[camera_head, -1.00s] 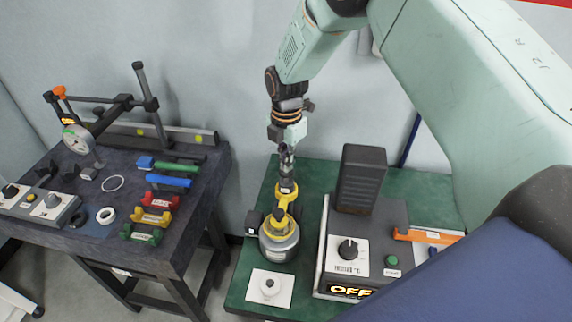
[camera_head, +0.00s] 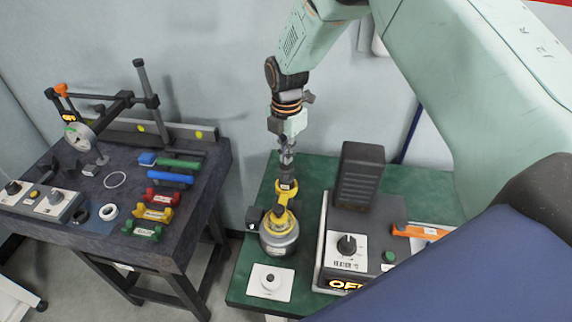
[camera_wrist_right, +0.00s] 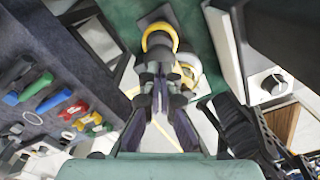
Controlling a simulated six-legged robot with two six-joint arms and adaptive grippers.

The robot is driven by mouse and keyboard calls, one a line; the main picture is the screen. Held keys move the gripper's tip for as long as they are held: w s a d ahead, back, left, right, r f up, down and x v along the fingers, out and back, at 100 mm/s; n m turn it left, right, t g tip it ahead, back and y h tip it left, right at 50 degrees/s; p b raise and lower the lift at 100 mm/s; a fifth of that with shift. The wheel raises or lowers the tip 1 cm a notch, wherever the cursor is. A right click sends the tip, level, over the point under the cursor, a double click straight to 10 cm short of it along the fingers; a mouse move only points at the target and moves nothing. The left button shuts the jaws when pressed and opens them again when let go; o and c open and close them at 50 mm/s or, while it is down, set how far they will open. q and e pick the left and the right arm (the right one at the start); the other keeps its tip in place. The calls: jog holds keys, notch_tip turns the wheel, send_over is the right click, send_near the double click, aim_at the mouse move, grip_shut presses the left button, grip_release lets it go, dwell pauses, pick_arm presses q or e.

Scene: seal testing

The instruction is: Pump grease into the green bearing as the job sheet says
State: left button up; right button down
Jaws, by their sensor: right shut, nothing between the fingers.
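A grey pot (camera_head: 279,243) with a yellow, loop-shaped handle (camera_head: 288,188) stands on the green bench mat. My right gripper (camera_head: 287,158) is shut and empty, pointing down just above the far end of the handle; I cannot tell if it touches. In the right wrist view the shut fingers (camera_wrist_right: 160,100) lie in front of the yellow loop (camera_wrist_right: 160,35) and partly hide the pot. A green cradle-like piece (camera_head: 142,231) lies on the dark table at left, in front of a yellow one (camera_head: 152,214) and a red one (camera_head: 163,196). My left gripper is out of view.
A control box (camera_head: 345,262) reading OFF, with a knob and green button, stands right of the pot. A white card with a round knob (camera_head: 270,282) lies in front. An orange object (camera_head: 414,231) lies farther right. A dial gauge stand (camera_head: 80,138) is on the dark table.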

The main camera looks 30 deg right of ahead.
aim_at(286, 166)
jog(key=shift+f+b, duration=1.05)
jog(key=shift+f, duration=0.85)
jog(key=shift+r, duration=0.2)
jog(key=shift+r+p, duration=1.6)
jog(key=shift+r, duration=0.3)
jog(key=shift+f, duration=0.2)
jog(key=shift+f+b, duration=1.3)
jog(key=shift+f, duration=0.55)
jog(key=shift+r, duration=0.1)
jog(key=shift+r+p, duration=1.55)
jog(key=shift+r, duration=0.4)
